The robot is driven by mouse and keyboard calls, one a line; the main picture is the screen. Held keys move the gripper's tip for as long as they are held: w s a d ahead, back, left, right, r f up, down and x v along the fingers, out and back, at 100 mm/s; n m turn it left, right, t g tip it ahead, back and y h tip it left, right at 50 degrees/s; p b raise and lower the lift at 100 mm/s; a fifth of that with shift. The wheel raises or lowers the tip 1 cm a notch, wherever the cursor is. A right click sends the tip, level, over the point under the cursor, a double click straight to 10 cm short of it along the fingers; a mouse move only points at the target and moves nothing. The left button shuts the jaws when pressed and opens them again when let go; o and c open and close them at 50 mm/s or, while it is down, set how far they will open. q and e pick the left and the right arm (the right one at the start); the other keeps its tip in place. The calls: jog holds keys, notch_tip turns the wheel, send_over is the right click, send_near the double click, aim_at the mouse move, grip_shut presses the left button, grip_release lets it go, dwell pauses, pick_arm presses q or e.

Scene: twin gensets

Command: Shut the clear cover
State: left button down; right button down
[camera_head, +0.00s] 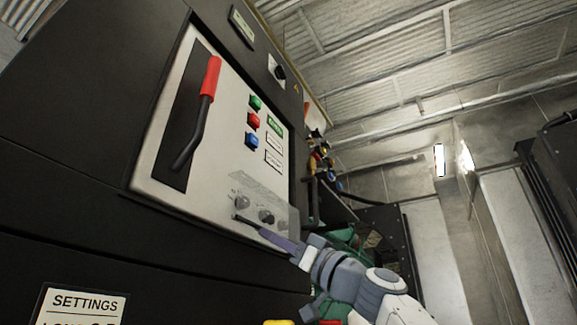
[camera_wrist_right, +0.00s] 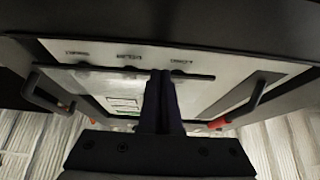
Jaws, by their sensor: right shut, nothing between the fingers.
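The clear cover (camera_head: 262,187) is a see-through sheet on the lower right of the pale control panel, in front of several round knobs (camera_head: 266,216). In the right wrist view the cover shows with a dark bar (camera_wrist_right: 95,69) along one edge. I cannot tell how far it stands off the panel. My right gripper (camera_head: 264,233) is shut and empty, its dark fingers pointing at the cover's lower edge. In the wrist view its fingertips (camera_wrist_right: 161,74) overlap the dark bar; contact is unclear. My left gripper is not in view.
The pale panel (camera_head: 215,190) also carries a red-handled lever (camera_head: 208,80) and green, red and blue buttons (camera_head: 253,120). A black cabinet (camera_head: 80,130) surrounds it. A SETTINGS sign (camera_head: 85,303) is at lower left. Other dark machinery (camera_head: 555,165) stands at far right.

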dwell(0.5)
jog(key=b+v, duration=1)
jog(key=v, duration=0.3)
jog(key=shift+f, duration=0.25)
jog(key=shift+a, duration=0.1)
